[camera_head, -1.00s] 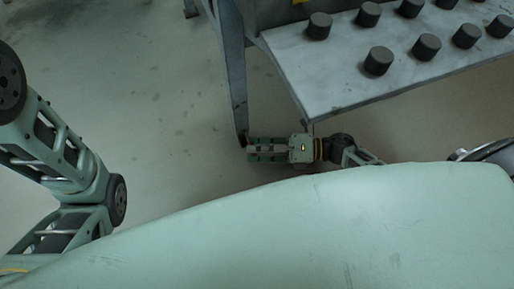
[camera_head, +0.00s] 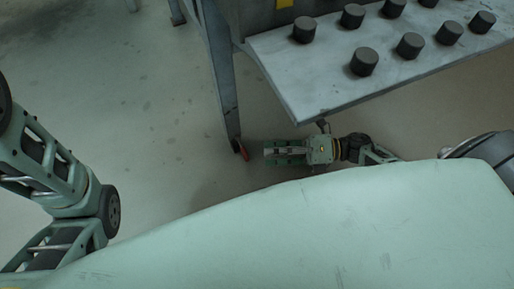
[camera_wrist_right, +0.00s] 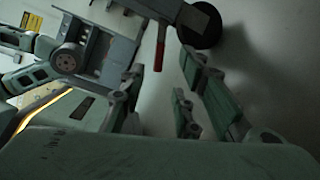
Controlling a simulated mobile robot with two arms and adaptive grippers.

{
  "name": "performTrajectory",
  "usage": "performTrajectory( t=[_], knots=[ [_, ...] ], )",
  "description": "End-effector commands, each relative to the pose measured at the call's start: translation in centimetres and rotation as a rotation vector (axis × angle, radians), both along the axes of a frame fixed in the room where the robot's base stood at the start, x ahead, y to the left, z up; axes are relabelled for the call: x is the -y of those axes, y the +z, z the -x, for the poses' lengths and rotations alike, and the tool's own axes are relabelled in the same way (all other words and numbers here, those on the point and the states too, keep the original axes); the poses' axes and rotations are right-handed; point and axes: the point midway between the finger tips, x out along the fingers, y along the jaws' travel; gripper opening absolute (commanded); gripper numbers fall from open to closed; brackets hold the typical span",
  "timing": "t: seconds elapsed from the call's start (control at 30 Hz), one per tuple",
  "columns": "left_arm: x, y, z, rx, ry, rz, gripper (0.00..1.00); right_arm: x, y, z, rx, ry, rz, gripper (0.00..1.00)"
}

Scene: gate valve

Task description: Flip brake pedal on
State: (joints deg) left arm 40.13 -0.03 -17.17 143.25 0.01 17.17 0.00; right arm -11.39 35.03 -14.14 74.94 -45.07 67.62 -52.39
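The brake pedal appears as a small red lever (camera_head: 243,151) at the foot of the grey table leg in the head view. My left gripper is out of view.
A grey metal table (camera_head: 310,85) with several dark cylindrical knobs (camera_head: 364,62) overhangs my right forearm. Its leg (camera_head: 221,90) stands close to the fingertips. The floor (camera_head: 150,130) left of the leg is clear.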

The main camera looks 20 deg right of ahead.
Motion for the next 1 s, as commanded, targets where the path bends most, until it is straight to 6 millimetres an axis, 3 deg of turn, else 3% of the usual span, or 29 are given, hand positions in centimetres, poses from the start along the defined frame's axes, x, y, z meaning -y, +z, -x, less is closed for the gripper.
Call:
performTrajectory(
  t=[0.1,0.3,1.0],
  knots=[
    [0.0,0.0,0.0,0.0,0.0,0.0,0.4,2.3,0.1,0.9,-0.002,-0.001,0.003,0.3],
    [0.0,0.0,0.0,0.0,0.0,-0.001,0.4,4.3,0.3,1.7,-0.001,0.0,0.001,0.3],
    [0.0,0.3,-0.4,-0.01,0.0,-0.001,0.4,4.7,0.9,1.8,0.0,0.0,0.0,0.3]
  ],
)
